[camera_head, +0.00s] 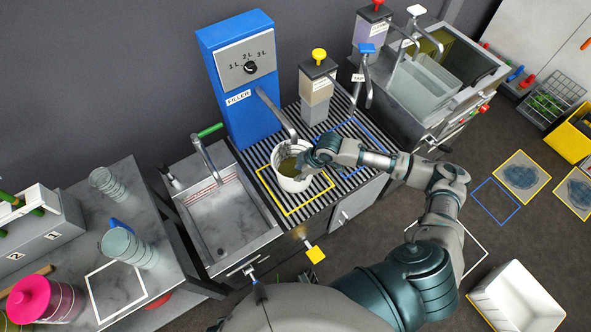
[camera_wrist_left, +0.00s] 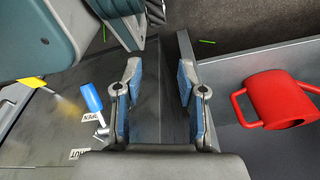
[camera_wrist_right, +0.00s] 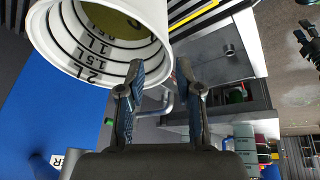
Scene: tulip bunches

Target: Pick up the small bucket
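The small bucket (camera_head: 291,180) is white with volume marks inside. It stands upright inside the yellow outline on the grate, under the filler spout, with dark yellowish liquid in it. In the right wrist view the bucket (camera_wrist_right: 105,62) fills the upper left. My right gripper (camera_head: 318,155) is at the bucket's right rim. Its fingers (camera_wrist_right: 158,80) are apart, the left one overlapping the rim; I cannot tell whether they touch it. My left gripper (camera_wrist_left: 160,85) is open and empty in the left wrist view, and is not clearly visible in the head view.
The blue filler (camera_head: 238,85) stands behind the bucket, its spout (camera_head: 275,112) close above. A dispenser (camera_head: 318,90) is behind right. A sink (camera_head: 220,215) lies left. In the left wrist view, a red handled container (camera_wrist_left: 280,100) is at right and a blue-handled valve (camera_wrist_left: 92,100) at left.

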